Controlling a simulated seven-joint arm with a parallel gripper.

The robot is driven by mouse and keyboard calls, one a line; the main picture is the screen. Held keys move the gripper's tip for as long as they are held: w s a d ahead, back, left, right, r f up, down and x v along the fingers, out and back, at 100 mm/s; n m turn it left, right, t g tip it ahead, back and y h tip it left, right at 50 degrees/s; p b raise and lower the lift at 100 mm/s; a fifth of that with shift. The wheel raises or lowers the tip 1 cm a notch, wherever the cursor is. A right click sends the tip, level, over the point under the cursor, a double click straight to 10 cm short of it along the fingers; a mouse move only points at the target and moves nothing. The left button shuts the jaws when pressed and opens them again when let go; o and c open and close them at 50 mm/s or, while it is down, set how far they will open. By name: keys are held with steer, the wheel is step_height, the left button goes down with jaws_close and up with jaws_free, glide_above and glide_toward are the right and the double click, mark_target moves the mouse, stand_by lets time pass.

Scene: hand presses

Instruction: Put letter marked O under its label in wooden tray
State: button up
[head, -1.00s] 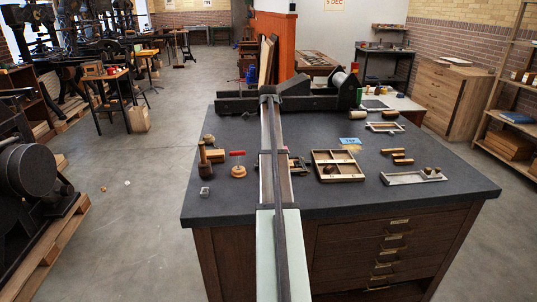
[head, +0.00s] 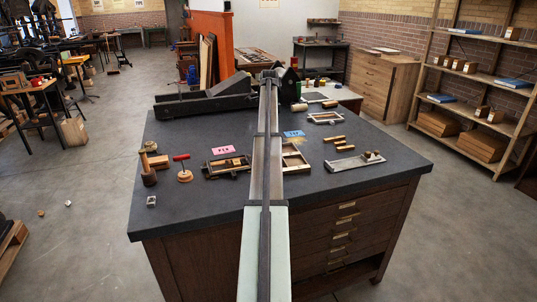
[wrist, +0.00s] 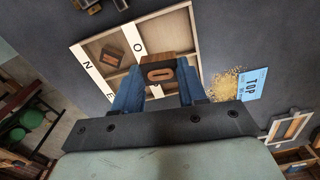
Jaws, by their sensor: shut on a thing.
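The wooden letter block marked O (wrist: 160,73) is between the fingers of my gripper (wrist: 160,82) in the wrist view, with its letter facing the camera. The gripper is shut on it. The block is over the near part of the wooden tray (wrist: 193,36); I cannot tell its height above the floor. White strips in the tray carry the labels N, O and E; the O label (wrist: 138,47) is just beyond the block. Another wooden block (wrist: 112,54) lies in the compartment between the strips. In the head view my arm hides the gripper and part of the tray (head: 305,167).
A blue TOP card (wrist: 254,84) lies right of the tray. In the head view, a holder with blocks (head: 227,168) and a pink card (head: 223,150) are left of my arm. A metal composing tray (head: 350,163) is at right. A black press (head: 205,101) stands behind.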

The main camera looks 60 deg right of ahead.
steer(key=shift+w+d+r+n, duration=0.15)
steer(key=shift+w+d+n, duration=0.2)
steer(key=shift+d, duration=0.25)
steer(key=shift+a+n, duration=0.1)
steer(key=shift+n, duration=0.25)
steer(key=shift+f, duration=5.05)
steer(key=shift+f, duration=0.1)
steer(key=o, duration=1)
step_height(320, 180, up, 12)
steer(key=shift+r, duration=0.15)
